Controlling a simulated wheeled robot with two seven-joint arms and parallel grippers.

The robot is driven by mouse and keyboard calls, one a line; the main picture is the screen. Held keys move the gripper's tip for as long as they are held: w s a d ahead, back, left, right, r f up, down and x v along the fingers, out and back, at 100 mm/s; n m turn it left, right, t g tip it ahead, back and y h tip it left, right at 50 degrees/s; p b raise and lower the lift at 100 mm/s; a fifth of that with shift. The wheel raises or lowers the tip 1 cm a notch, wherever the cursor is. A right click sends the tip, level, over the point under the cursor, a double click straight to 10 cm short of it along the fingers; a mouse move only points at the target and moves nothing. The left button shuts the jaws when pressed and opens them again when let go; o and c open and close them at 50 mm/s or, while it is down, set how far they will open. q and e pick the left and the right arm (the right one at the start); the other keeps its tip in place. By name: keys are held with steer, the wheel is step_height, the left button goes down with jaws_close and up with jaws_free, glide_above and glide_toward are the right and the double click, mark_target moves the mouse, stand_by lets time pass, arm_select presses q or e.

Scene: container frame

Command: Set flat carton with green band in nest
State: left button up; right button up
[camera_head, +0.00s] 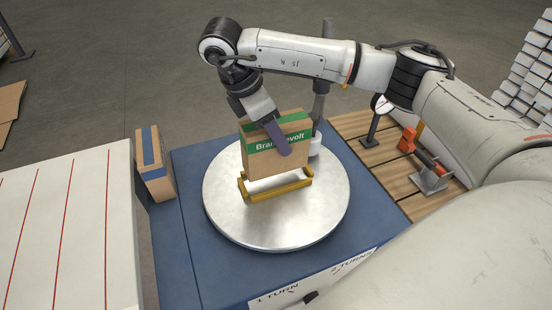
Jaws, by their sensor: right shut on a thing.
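A flat brown carton (262,163) with a green band stands upright on its narrow side over the middle of a round metal turntable. The nest, a yellow frame (291,188), lies on the turntable (275,226). The carton's lower edge is at the frame; I cannot tell whether it rests fully inside. My right gripper (277,135) comes down from above and is shut on the carton's upper part, with one finger across its front face. The other finger is hidden behind the carton. My left gripper is not in view.
A second carton with a blue band (155,170) stands at the left edge of the blue table (190,259). A grey post (319,105) rises behind the turntable. A wooden slatted surface (356,127) with an orange tool is at right, a white panel with red lines (75,220) at left.

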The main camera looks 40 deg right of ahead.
mark_target(276, 152)
steer(key=shift+f, duration=2.6)
steer(key=o, duration=1.4)
steer(key=shift+c, duration=0.2)
steer(key=p+v, duration=0.1)
steer(key=v, duration=1.1)
